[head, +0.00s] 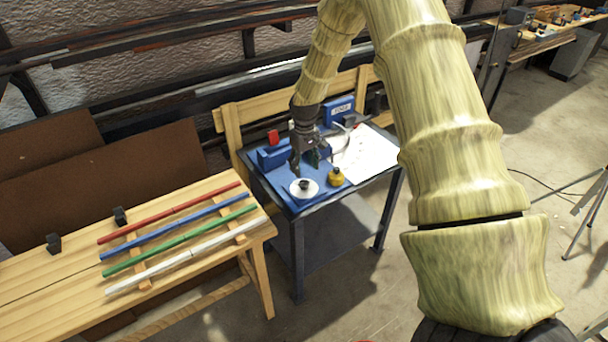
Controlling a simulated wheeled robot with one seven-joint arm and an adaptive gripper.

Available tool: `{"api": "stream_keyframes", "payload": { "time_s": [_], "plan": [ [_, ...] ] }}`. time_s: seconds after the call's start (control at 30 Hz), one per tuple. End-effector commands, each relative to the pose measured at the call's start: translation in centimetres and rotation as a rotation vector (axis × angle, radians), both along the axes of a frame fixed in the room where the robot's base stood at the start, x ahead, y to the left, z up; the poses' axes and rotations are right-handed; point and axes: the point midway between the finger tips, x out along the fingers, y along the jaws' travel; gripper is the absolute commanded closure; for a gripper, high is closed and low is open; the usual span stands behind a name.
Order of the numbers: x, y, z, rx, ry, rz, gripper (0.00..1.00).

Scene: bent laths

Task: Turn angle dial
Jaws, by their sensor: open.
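The angle dial appears to be the round white disc with a dark centre knob (304,187), at the front of the blue panel on the small dark table. A yellow knob (336,177) sits just to its right. My gripper (306,170) is dark and points down, open, just above and behind the white dial. The view is too small to tell whether the fingers touch the dial. Its markings cannot be read.
A blue block (275,157), a red part (273,137) and a blue box (339,110) stand behind on the small table. White paper (372,158) lies at its right. A wooden bench (60,285) at left holds red, blue (170,227), green and white laths.

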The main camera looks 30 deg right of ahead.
Motion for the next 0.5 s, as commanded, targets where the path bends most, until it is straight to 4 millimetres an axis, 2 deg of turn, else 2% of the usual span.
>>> {"api": "stream_keyframes", "payload": {
  "time_s": [0.03, 0.2, 0.5],
  "plan": [
    [0.1, 0.0, 1.0, 0.0, -0.003, 0.0, 0.45],
    [0.1, 0.0, 3.1, 0.0, -0.002, 0.0, 0.45],
    [0.0, 0.0, 4.6, 0.0, 0.0, 0.0, 0.45]
  ]
}}
